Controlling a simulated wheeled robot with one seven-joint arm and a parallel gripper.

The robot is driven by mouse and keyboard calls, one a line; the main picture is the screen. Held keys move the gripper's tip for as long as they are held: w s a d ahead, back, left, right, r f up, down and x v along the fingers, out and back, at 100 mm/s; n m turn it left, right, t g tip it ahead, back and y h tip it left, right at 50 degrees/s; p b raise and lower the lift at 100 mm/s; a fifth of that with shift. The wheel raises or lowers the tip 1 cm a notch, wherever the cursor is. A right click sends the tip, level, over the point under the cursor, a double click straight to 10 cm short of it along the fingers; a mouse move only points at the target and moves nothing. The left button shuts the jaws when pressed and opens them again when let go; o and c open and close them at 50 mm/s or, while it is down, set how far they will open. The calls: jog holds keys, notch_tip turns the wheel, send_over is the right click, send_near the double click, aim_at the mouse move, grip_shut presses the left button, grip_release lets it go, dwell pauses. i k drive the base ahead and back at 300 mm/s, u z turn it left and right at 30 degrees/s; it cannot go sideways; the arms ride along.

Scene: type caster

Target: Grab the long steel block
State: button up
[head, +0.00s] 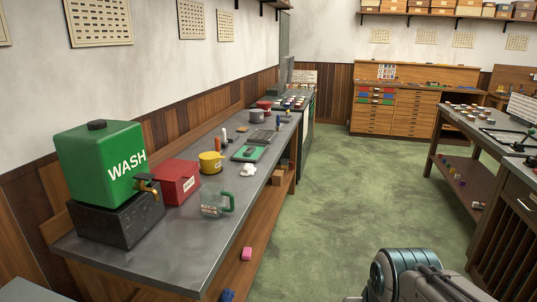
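I cannot make out the long steel block for certain. A small dark grey piece (249,152) lies on a green board (240,157) on the long left bench (160,254); it is too small to tell what it is. A flat grey thing (263,137) lies just behind it. Part of my own arm shows at the bottom right, over the floor and well apart from the bench. My gripper's fingers are not in view.
The bench also holds a green WASH tank (98,155) on a dark block, a red box (177,181), a yellow pot (211,162) and a clear jug (214,205). Green floor (335,190) is open between the benches.

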aim_at(232, 139)
jog(key=u, duration=0.3)
jog(key=i, duration=1.65)
jog(key=z, duration=0.15)
jog(key=k, duration=0.5)
jog(key=z, duration=0.95)
jog(key=k, duration=0.85)
jog(key=z, duration=0.5)
jog(key=i, duration=3)
jog(key=u, duration=0.45)
jog(key=i, duration=1.6)
jog(key=u, duration=1.25)
jog(key=i, duration=0.85)
jog(key=u, duration=0.95)
